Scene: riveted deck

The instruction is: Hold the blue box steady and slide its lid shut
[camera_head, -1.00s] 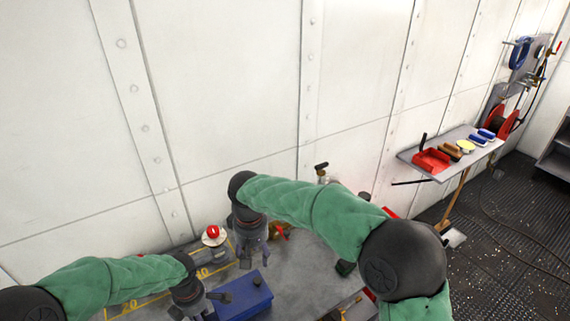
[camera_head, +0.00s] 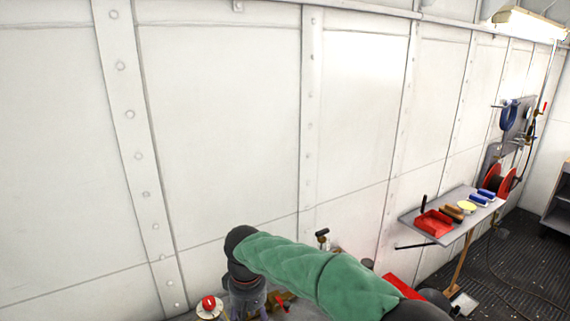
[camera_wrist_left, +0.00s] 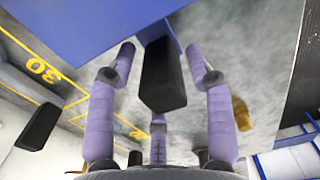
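The blue box (camera_wrist_left: 90,22) fills the top of the left wrist view, with only part of its surface showing. A black block-shaped handle (camera_wrist_left: 163,75) sticks out beside a thin blue edge. My left gripper (camera_wrist_left: 160,55) has its purple fingers spread, one on each side of this handle; I cannot tell whether they touch it. In the head view the box and my left arm are out of the picture. My right gripper (camera_head: 247,303) points down at the bottom edge, its fingertips cut off. I cannot make out the lid's position.
A red-topped round thing (camera_head: 209,305) stands left of my right gripper. The grey bench (camera_wrist_left: 245,70) has yellow markings (camera_wrist_left: 45,70). An orange-brown piece (camera_wrist_left: 241,113) lies on it. A side shelf (camera_head: 440,238) at the right holds a red tray (camera_head: 434,223).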

